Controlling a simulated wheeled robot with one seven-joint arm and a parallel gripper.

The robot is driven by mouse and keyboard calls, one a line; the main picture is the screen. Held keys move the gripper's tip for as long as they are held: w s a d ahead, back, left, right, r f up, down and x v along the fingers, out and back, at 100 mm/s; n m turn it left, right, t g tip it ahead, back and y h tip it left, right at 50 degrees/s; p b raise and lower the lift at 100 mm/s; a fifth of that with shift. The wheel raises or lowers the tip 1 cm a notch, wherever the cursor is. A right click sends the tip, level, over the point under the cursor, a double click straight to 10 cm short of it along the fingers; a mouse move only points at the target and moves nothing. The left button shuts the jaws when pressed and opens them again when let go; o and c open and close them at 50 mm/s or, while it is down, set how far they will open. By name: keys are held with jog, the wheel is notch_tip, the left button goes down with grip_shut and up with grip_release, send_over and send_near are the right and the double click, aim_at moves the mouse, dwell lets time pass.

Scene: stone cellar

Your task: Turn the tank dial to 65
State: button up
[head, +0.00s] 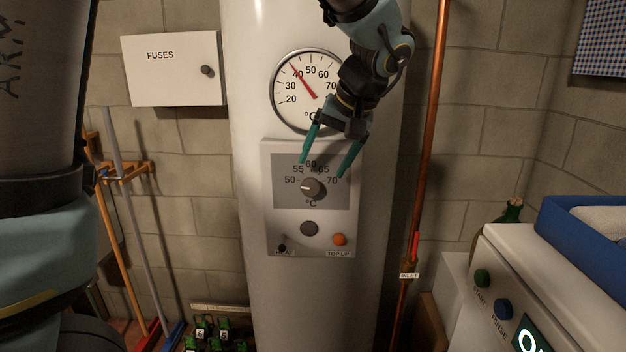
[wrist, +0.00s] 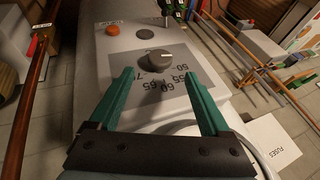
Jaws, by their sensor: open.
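The tank dial (head: 314,189) is a dark round knob on the grey panel of the white tank, with marks from 50 to 70. Its white pointer line is turned to the left, at about the 50 mark. The dial also shows in the wrist view (wrist: 152,61), where the scale looks upside down. My gripper (head: 322,168) has green fingers, open and empty. In the wrist view its fingertips (wrist: 157,72) are spread wide on either side of the dial's line, apart from the knob. In the head view they hang over the upper part of the scale.
A round gauge (head: 288,97) above the panel has its red needle near 40. Below the dial are a dark round button (head: 309,228), an orange button (head: 339,239) and a small HEAT switch (head: 282,247). A copper pipe (head: 430,140) runs right of the tank; a fuse box (head: 150,85) hangs left.

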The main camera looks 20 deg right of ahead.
aim_at(314, 182)
jog(key=p+x, duration=0.1)
jog(key=x, duration=0.6)
jog(key=shift+c, duration=0.3)
grip_shut()
